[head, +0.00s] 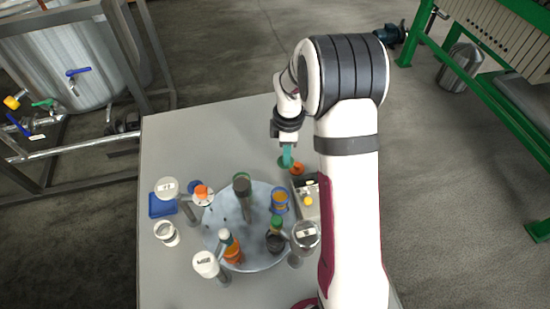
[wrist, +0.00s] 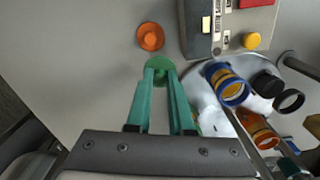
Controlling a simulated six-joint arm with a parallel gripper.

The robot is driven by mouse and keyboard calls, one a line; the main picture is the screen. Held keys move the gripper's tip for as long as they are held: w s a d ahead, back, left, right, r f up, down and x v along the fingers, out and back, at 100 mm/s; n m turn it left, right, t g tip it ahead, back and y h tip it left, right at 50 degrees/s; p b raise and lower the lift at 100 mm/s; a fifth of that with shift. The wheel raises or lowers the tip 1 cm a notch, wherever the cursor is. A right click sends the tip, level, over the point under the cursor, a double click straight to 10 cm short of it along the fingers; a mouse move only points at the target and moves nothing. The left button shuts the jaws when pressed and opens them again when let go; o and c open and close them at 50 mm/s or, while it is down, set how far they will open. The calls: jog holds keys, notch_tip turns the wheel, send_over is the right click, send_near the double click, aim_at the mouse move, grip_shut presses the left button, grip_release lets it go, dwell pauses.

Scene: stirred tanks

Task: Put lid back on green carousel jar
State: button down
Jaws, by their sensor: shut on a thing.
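My gripper (head: 287,158) has teal fingers, shut on a flat round green lid (head: 283,162) beyond the carousel's far edge. In the wrist view, the fingertips (wrist: 161,68) meet at the green lid (wrist: 157,62); whether it touches the table is unclear. The round grey carousel (head: 218,222) carries several jars. A dark jar-like cylinder with a green top (head: 242,184) stands at its far side. Another green-topped piece (head: 277,222) is at its right. I cannot tell for sure which is the green jar. A blue-banded jar (head: 279,203) also shows in the wrist view (wrist: 228,88).
An orange lid (head: 297,168) lies beside the green lid. A control box (wrist: 230,25) with a yellow button stands right of it. White-capped posts (head: 206,263) ring the carousel. A blue tray (head: 161,211) is at left. The table's far left (head: 200,135) is clear.

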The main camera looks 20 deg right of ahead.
jog(key=s+d+r, duration=0.1)
jog(key=d, duration=0.1)
jog(key=s+d+r, duration=0.1)
jog(key=d+r, duration=0.1)
jog(key=s+d+r, duration=0.1)
jog(key=s+d, duration=0.1)
jog(key=shift+r, duration=0.2)
jog(key=a+r+n, duration=0.2)
jog(key=a+n, duration=0.5)
jog(key=a, duration=0.2)
jog(key=a+r+n, duration=0.2)
jog(key=a+n, duration=0.5)
jog(key=a, duration=0.3)
jog(key=shift+w+d+f, duration=0.1)
jog(key=shift+w+f, duration=0.05)
jog(key=shift+f, duration=0.85)
jog(key=shift+w+d+f, duration=0.1)
jog(key=shift+f, duration=0.85)
jog(key=shift+w+d+f, duration=0.1)
jog(key=shift+w+f, duration=0.05)
jog(key=shift+f, duration=0.85)
jog(key=shift+f, duration=0.15)
jog(key=c, duration=0.7)
grip_release()
